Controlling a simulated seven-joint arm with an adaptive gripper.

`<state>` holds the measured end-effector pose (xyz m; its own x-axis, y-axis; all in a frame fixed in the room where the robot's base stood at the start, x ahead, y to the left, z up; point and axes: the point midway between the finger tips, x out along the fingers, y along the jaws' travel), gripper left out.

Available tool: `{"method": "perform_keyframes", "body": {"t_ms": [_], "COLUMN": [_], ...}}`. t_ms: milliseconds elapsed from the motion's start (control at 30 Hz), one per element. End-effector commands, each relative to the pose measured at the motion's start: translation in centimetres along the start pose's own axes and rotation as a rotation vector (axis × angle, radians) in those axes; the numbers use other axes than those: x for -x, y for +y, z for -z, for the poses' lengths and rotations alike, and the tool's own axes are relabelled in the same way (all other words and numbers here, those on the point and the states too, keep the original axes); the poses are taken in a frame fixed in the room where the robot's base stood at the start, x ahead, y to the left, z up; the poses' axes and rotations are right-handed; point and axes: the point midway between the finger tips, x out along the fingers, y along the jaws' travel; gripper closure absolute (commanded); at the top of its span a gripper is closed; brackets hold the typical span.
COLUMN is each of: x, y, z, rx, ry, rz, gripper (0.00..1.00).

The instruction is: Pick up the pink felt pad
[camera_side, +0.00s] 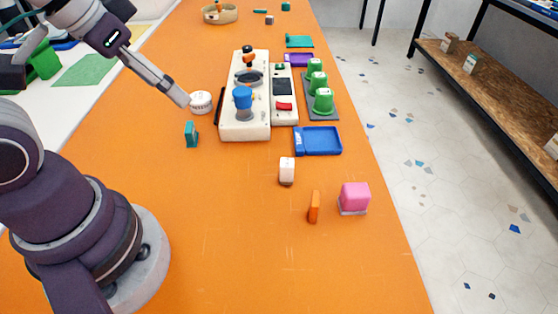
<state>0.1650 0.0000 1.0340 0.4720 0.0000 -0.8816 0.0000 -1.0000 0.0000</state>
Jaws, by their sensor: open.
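The pink felt pad (355,196) shows as a thick pink block with a pale grey underside. It sits on the orange table near the right edge, toward the front. My gripper (187,102) is at the upper left, above the table beside a round white tub. It is well to the left of the pink pad and farther back, apart from it. My gripper is open, seen side-on, so the gap between its fingers is hard to make out. Nothing shows between its fingertips.
An orange upright piece (314,207) stands just left of the pad. A white block (287,171) and blue tray (318,141) lie behind it. A cream machine (244,115), green cups (323,101), white tub (201,102) and teal block (191,134) stand farther back. The front middle is clear.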

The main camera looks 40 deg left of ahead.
Motion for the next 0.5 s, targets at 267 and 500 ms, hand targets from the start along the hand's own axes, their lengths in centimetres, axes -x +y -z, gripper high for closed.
{"method": "perform_keyframes", "body": {"t_ms": [267, 500], "x": [-0.1, -3.7], "y": [0.2, 4.8], "z": [0.4, 6.5], "rx": [-0.014, -0.274], "ry": [-0.003, -0.05], "rz": [-0.005, -0.112], "gripper": [0.3, 0.3]}}
